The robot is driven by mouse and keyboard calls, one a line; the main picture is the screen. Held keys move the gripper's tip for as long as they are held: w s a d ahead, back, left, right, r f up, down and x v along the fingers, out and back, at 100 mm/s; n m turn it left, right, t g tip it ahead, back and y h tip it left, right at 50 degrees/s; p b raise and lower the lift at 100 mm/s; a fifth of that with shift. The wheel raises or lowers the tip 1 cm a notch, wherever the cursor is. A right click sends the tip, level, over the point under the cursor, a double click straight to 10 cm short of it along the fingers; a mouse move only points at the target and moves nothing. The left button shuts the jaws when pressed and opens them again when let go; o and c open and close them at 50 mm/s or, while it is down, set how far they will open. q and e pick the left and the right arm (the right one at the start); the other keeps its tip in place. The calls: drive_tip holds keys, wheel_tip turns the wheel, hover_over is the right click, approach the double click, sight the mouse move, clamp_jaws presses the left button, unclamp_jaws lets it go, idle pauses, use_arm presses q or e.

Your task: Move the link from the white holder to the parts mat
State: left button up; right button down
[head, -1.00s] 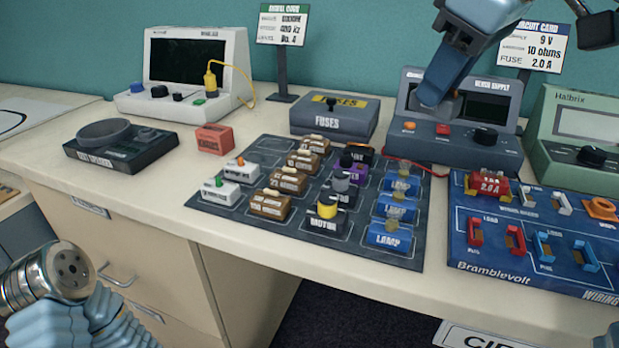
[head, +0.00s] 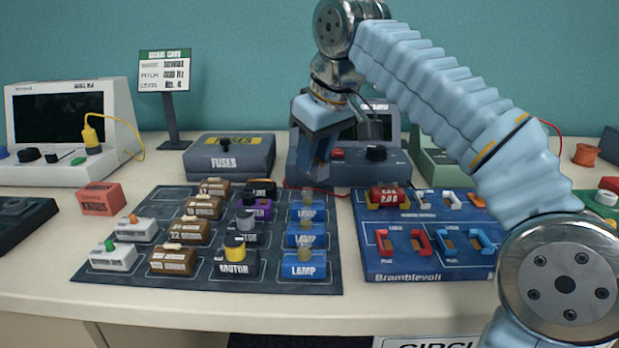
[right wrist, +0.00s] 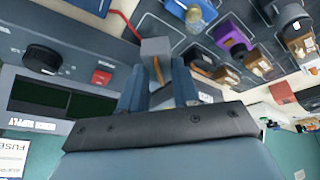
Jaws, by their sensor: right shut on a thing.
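A white holder (head: 452,200) stands on the blue wiring board (head: 385,262). My left gripper is out of view.
A power supply (head: 375,170) stands just behind the right gripper, with a red wire in front. A fuse box (head: 229,160) is behind the mat and a red block (head: 101,199) left of it. Lamp blocks (head: 303,264) line the mat's right side.

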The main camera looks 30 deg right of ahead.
sight(314, 164)
drive_tip(key=shift+s+b+x, duration=0.15)
drive_tip(key=shift+b+x, duration=0.15)
drive_tip(key=shift+x, duration=0.9)
drive_tip(key=shift+s+b+x, duration=0.15)
drive_tip(key=shift+b+x, duration=0.15)
drive_tip(key=shift+x, duration=0.85)
drive_tip(key=shift+f, duration=0.2)
drive_tip(key=shift+f, duration=0.1)
drive_tip(key=c, duration=1.1)
unclamp_jaws()
drive_tip(key=shift+s+r, duration=0.1)
drive_tip(key=shift+r, duration=0.5)
drive_tip(key=p+v, duration=0.3)
drive_tip(key=v, duration=0.8)
drive_tip(key=shift+p, duration=0.35)
